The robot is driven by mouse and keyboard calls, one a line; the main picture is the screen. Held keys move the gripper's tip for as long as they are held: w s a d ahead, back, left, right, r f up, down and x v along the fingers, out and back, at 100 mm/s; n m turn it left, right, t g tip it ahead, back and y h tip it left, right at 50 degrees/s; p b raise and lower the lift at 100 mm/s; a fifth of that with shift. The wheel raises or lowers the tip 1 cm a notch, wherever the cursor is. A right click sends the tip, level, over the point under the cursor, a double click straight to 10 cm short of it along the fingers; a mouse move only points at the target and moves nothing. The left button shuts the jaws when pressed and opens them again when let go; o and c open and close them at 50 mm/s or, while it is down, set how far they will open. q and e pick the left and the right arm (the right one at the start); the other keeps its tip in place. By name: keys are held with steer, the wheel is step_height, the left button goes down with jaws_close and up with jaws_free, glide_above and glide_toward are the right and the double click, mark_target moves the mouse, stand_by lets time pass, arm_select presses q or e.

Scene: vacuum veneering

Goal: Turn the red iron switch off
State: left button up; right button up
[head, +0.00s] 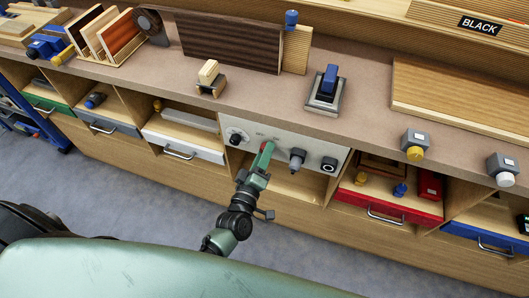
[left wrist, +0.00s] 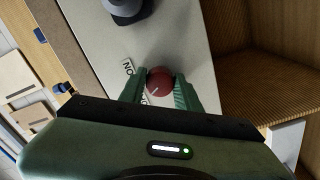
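The red iron switch (left wrist: 159,80) is a round knob with a pale pointer line, on the light panel (head: 315,150) at the front of the bench. An "ON" label (left wrist: 128,68) is beside it in the left wrist view. My left gripper (head: 267,148) reaches up to the panel from below. Its green fingers lie on both sides of the red knob and appear to touch it, so it looks shut on the knob. In the head view the fingers hide most of the knob. My right gripper is not in view.
A dark knob (head: 235,138), a grey knob (head: 297,158) and a black round control (head: 328,164) share the panel. Open cubbies and drawers, including a red drawer (head: 385,208), flank it. A blue-handled tool (head: 328,80) stands on the bench above.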

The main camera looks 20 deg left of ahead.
arm_select(q)
steer(key=o, duration=0.3)
steer(key=shift+o, duration=0.2)
steer(key=shift+s, duration=0.15)
steer(key=s, duration=0.7)
steer(key=shift+s+a+b, duration=0.15)
steer(key=shift+s+b, duration=0.15)
steer(key=shift+b, duration=0.1)
steer(key=shift+f, duration=0.15)
steer(key=s+f+m+g+h, duration=0.1)
steer(key=s+f+m+g, duration=0.4)
steer(key=f, duration=0.8)
steer(key=s+f+m+g+h, duration=0.1)
steer(key=s+f+m+g, duration=0.35)
steer(key=f, duration=0.95)
steer(key=s+a+f+m+g+y, duration=0.1)
steer(key=s+a+f+g, duration=0.1)
steer(key=s+f, duration=0.3)
steer(key=s+a+f+m+g, duration=0.2)
steer(key=s+a+f+g, duration=0.1)
steer(key=s, duration=0.9)
steer(key=s+a+f+m+g+y, duration=0.1)
steer(key=s+a+f+g, duration=0.1)
steer(key=s+f, duration=0.4)
steer(key=s+a, duration=0.1)
steer(key=s, duration=0.2)
steer(key=shift+a+f+m+y, duration=0.3)
steer(key=shift+f+m, duration=0.05)
